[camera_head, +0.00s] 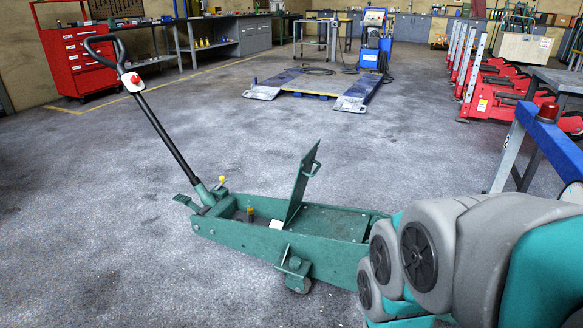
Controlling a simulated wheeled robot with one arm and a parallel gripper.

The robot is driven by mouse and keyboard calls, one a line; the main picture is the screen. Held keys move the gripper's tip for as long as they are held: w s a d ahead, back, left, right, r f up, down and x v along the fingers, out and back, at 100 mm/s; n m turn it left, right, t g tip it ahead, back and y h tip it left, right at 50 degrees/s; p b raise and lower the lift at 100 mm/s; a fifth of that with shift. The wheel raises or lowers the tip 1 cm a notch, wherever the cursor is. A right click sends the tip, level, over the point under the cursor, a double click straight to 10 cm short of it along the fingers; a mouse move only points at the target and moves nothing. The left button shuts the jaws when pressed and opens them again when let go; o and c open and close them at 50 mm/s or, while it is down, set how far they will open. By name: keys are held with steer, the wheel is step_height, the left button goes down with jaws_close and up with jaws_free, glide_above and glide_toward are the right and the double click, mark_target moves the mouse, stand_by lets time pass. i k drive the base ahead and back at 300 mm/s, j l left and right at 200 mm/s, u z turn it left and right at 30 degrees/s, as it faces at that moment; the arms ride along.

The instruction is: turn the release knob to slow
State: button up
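The green trolley jack (330,222) stands on the floor in front of me, with its flap tilted up. Its long black handle (168,135) leans up to the left and ends in a loop grip (103,50). A small red knob (135,78) sits on a white plate just below the grip; it looks like the release knob. Its setting and markings are too small to read. A yellow-topped knob (222,179) stands at the handle's base. My gripper is not in view; my arm fills the lower right and hides part of the jack's right end.
A red tool cabinet (78,60) and workbench (215,42) stand at the back left. A blue-grey lift (315,85) lies mid-floor. Red jacks (495,95) line the right, with a blue-topped stand (550,135) nearer. The floor around the jack's handle is clear.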

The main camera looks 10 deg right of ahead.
mark_target(135, 79)
steer(key=i+j+u, duration=0.15)
steer(key=i+j, duration=0.5)
steer(key=j, duration=0.35)
steer(key=i+j+u, duration=0.2)
steer(key=i+j, duration=0.5)
steer(key=j, duration=0.25)
steer(key=i+j+u, duration=0.15)
steer(key=i+j, duration=0.6)
steer(key=j, duration=0.1)
